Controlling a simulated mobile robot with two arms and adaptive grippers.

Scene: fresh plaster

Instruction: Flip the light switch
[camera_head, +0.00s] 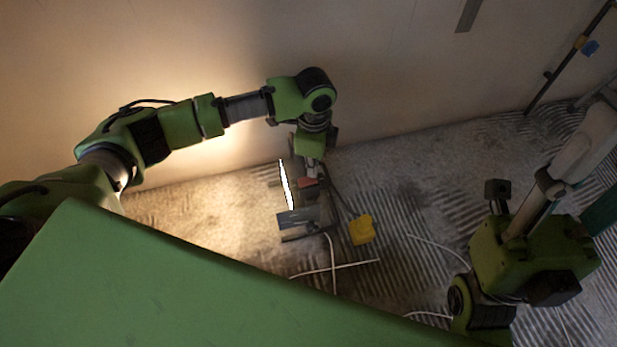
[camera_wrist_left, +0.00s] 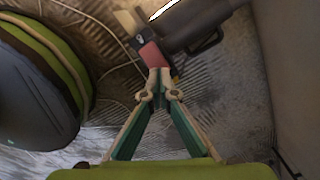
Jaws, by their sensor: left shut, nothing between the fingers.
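A work lamp (camera_head: 300,217) stands on the floor close to the wall, with a bright white strip lit on its left side. A red switch (camera_head: 309,182) sits on the lamp; it also shows in the left wrist view (camera_wrist_left: 152,56). My left gripper (camera_head: 312,168) points down over the lamp. In the left wrist view its fingers (camera_wrist_left: 160,75) are shut, with nothing between them, and the tips are at the lower edge of the red switch. I cannot tell whether they touch it. My right arm (camera_head: 530,250) shows at the right, but its fingers do not.
A yellow block (camera_head: 361,230) lies on the ridged floor right of the lamp. White cables (camera_head: 335,267) and a dark cable run around it. The plaster wall (camera_head: 400,70) is close behind my left arm. A pole-like tool (camera_head: 565,65) leans at the upper right.

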